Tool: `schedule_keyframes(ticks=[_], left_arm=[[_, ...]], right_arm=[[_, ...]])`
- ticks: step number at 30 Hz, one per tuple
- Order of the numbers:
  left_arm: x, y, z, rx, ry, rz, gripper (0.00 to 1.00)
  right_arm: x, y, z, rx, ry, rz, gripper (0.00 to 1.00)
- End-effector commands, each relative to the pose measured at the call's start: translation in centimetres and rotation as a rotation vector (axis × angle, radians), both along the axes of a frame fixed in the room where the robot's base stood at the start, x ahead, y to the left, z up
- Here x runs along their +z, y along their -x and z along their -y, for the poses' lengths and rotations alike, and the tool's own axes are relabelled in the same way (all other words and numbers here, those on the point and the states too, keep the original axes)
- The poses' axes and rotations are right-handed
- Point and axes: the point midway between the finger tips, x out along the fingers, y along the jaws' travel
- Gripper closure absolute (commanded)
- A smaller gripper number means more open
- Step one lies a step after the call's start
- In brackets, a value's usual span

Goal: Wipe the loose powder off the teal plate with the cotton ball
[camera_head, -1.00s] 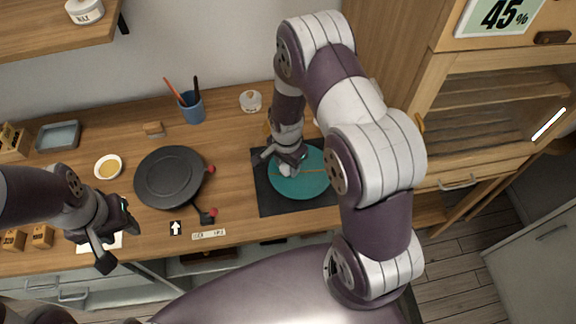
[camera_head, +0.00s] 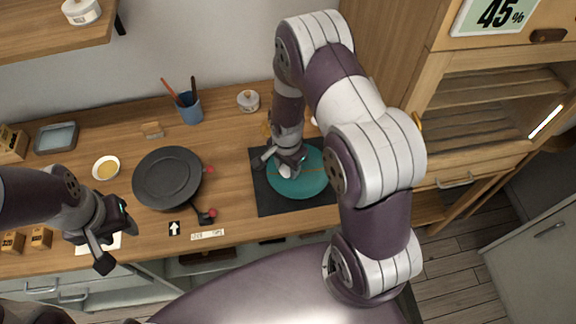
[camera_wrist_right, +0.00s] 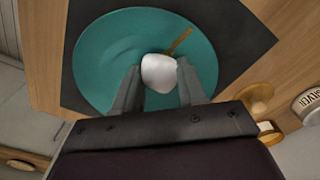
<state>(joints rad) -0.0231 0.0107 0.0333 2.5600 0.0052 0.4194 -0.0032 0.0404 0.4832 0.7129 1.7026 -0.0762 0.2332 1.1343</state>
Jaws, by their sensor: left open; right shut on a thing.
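The teal plate (camera_head: 302,184) lies on a dark mat (camera_head: 268,204) at the right part of the counter, partly hidden by my right arm. It fills much of the right wrist view (camera_wrist_right: 110,62), where a gold seam (camera_wrist_right: 181,40) runs in from its rim. My right gripper (camera_head: 287,168) is over the left part of the plate. It is shut on the white cotton ball (camera_wrist_right: 159,72), held between the fingertips over the plate; I cannot tell whether it touches. I cannot make out loose powder. My left gripper (camera_head: 116,235) is open and empty near the front left of the counter.
A dark round turntable (camera_head: 167,177) with red-knobbed arms stands left of the mat. Behind are a blue cup with brushes (camera_head: 189,108) and a lidded jar (camera_head: 248,100). A small bowl of amber stuff (camera_head: 106,168) sits left. A wooden cabinet (camera_head: 480,110) stands right.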

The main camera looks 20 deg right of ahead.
Motion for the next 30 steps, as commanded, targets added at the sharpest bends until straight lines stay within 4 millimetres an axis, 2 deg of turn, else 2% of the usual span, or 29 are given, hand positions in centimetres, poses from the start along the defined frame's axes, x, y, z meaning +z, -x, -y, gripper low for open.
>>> schedule_keyframes(ticks=[5,14,21,30], left_arm=[[0.0,0.0,0.0,0.000,0.000,0.000,0.57],[0.0,0.0,0.0,0.000,0.000,0.000,0.57],[1.6,0.0,0.0,0.000,0.000,0.000,0.57],[1.6,0.0,0.0,0.000,0.000,0.000,0.57]], right_arm=[[-0.1,0.5,-0.1,0.000,0.000,-0.001,0.83],[0.0,0.2,-0.4,0.000,0.000,-0.001,0.83],[1.8,0.1,-0.4,0.000,0.000,0.000,0.83],[1.9,0.1,-0.4,0.000,0.000,0.000,0.83]])
